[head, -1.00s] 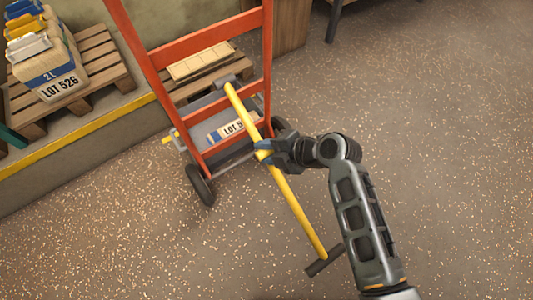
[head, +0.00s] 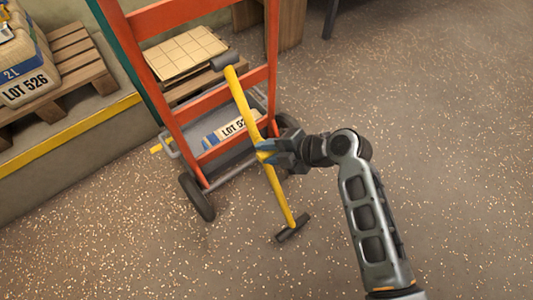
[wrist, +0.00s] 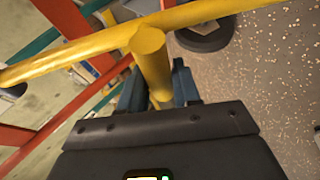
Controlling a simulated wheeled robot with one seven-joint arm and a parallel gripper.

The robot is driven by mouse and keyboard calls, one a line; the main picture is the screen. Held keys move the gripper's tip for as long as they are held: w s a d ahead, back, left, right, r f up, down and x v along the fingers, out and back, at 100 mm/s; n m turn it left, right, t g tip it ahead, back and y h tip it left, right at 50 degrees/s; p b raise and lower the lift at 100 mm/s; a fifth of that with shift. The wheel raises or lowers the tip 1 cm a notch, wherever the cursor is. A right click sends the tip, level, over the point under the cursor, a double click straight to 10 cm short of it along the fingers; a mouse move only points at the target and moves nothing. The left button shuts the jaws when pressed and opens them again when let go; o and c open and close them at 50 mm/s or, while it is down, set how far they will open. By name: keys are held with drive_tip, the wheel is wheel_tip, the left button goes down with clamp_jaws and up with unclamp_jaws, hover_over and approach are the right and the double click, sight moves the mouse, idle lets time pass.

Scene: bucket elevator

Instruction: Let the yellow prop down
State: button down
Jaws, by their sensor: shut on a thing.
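The yellow prop (head: 240,100) is a long pole with a dark cap at its upper end and a dark crosswise foot at its lower end. It slants in front of the orange hand truck (head: 180,50), cap by an upper crossbar, foot close to the floor; I cannot tell if either end touches. My gripper (head: 266,152) is shut on the prop about midway. In the wrist view, a short yellow stub sticks out from the pole (wrist: 75,55) between my blue fingers (wrist: 158,92).
Left is a yellow-edged ledge (head: 90,118) with a pallet (head: 75,65) and a LOT 526 container (head: 22,75). The speckled floor at the right is clear.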

drive_tip(key=shift+w+a+f+b, duration=0.1)
drive_tip(key=shift+w+f+b, duration=0.45)
drive_tip(key=shift+f, duration=0.15)
drive_tip(key=shift+s, duration=0.1)
drive_tip(key=c, duration=0.8)
unclamp_jaws()
drive_tip(key=shift+a, duration=0.1)
drive_tip(key=shift+s+d+r, duration=0.1)
drive_tip(key=shift+d+r, duration=0.15)
drive_tip(key=shift+r, duration=0.15)
drive_tip(key=p+v, duration=0.2)
drive_tip(key=v, duration=0.4)
drive_tip(key=shift+s+d+r+p, duration=0.15)
drive_tip(key=shift+s+d+p, duration=0.05)
drive_tip(key=shift+d+p, duration=0.15)
